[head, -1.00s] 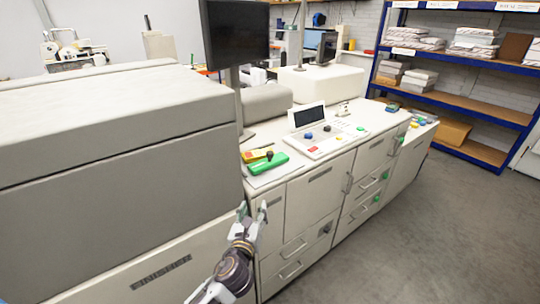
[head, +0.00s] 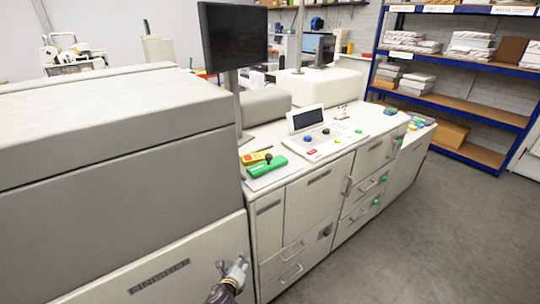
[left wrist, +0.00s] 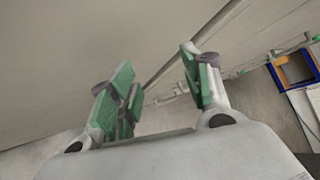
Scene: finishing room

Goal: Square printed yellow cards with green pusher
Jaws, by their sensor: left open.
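The green pusher (head: 266,169) lies on a light sheet on the left end of the machine's counter, with a dark knob at its upper edge. The yellow cards (head: 251,159) show as a small yellow patch just behind it. Their print and edges are too small to make out. My left gripper (head: 238,266) is low in front of the machine's front panel, well below the counter and apart from pusher and cards. In the left wrist view its two green-padded fingers (left wrist: 160,75) are apart with nothing between them. My right gripper is not in view.
The machine's large grey housing (head: 110,130) fills the left. A monitor (head: 234,37) on a post stands behind the pusher. A control panel (head: 318,133) with buttons is to the right on the counter. Drawer handles stick out below. The floor (head: 430,240) at right is clear.

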